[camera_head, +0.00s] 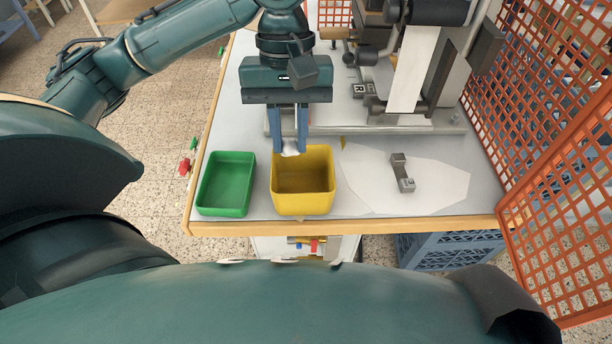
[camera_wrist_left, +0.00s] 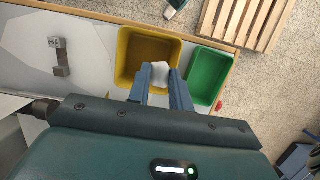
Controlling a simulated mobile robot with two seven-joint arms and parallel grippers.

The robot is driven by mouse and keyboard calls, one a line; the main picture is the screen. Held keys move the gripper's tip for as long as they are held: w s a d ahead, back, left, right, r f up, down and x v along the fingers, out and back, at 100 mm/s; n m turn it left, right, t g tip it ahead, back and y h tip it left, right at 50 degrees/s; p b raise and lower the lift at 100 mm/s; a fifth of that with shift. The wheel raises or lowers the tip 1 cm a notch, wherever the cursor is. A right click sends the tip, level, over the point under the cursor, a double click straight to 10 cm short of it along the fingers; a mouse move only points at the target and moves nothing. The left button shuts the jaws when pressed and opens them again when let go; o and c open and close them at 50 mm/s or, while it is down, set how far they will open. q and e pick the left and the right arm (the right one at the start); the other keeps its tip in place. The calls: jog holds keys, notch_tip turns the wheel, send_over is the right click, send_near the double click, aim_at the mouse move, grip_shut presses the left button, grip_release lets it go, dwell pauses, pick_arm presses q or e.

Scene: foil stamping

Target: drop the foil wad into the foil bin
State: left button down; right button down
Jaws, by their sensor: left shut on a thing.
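My left gripper (camera_head: 289,148) is shut on a small crumpled whitish foil wad (camera_head: 290,150). The gripper points down over the back left part of a yellow bin (camera_head: 303,207) that stands near the table's front edge. In the left wrist view the foil wad (camera_wrist_left: 160,74) sits between the two blue fingertips (camera_wrist_left: 160,78). There it shows against the right part of the yellow bin (camera_wrist_left: 122,50). How high the wad is above the bin's rim is hard to tell. The inside of the yellow bin that shows looks empty. My right gripper is not in view.
A green tray (camera_head: 225,208) stands left of the yellow bin. A white sheet (camera_head: 440,190) with a grey metal piece (camera_head: 402,172) lies to the right. The press (camera_head: 415,70) stands behind. An orange mesh guard (camera_head: 560,150) closes the right side.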

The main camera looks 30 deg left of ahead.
pick_arm(q)
jog(key=shift+f, duration=1.9)
jog(key=c, duration=1.2)
grip_release()
jog(key=v, duration=1.3)
jog(key=shift+r, duration=0.1)
jog(key=shift+s, duration=0.1)
